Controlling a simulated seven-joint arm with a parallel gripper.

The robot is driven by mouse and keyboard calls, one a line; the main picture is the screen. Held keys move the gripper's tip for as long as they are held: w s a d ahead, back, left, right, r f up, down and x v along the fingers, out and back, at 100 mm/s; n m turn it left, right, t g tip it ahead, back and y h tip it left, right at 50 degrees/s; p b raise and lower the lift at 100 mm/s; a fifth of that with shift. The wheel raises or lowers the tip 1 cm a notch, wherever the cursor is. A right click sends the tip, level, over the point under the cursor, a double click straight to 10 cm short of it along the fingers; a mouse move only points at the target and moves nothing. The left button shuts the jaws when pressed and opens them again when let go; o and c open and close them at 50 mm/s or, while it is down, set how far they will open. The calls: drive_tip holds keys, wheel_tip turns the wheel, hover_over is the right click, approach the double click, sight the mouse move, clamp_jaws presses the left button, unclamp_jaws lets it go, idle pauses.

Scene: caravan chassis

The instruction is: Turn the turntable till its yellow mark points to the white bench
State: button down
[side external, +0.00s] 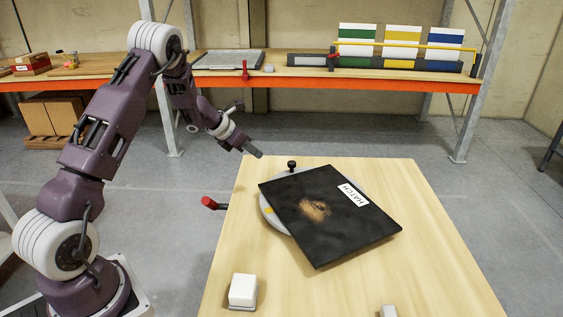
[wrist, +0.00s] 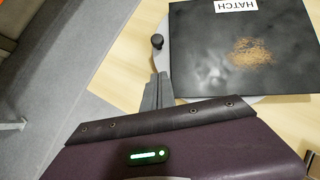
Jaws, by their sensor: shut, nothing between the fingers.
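The grey round turntable (side external: 268,215) lies on the wooden table, mostly covered by a square black panel (side external: 345,230) labelled HATCH. A small yellow mark (side external: 268,210) shows on the turntable's left rim. A black knob (side external: 291,165) stands at its far edge. A white block on a grey base (side external: 242,289), possibly the white bench, sits at the table's front left. My gripper (side external: 256,153) is shut and empty, just left of the knob and apart from it. In the wrist view, my gripper (wrist: 158,90) is beside the turntable rim (wrist: 163,52), below the knob (wrist: 157,41).
A red-handled clamp (side external: 212,203) sticks out from the table's left edge. A small pale block (side external: 388,311) is at the table's front edge, partly cut off. A shelf (side external: 300,78) with coloured panels stands behind. The table's right side is clear.

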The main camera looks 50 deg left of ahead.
sight(290, 162)
drive_tip(key=x, duration=0.9)
drive_tip(key=shift+f, duration=0.2)
drive_tip(key=w, duration=0.2)
drive_tip(key=shift+w+d+f, duration=0.1)
drive_tip(key=shift+w+d, duration=0.1)
drive_tip(key=shift+w, duration=0.75)
drive_tip(key=shift+w+d, duration=0.1)
drive_tip(key=shift+w, duration=0.5)
drive_tip(key=shift+w+d, duration=0.15)
drive_tip(key=shift+w, duration=1.05)
drive_tip(key=shift+w+d, duration=0.3)
drive_tip(key=shift+w, duration=0.35)
drive_tip(key=shift+w+d, duration=0.3)
drive_tip(key=shift+w, duration=0.35)
drive_tip(key=shift+w+d, duration=0.25)
drive_tip(key=shift+w, duration=0.5)
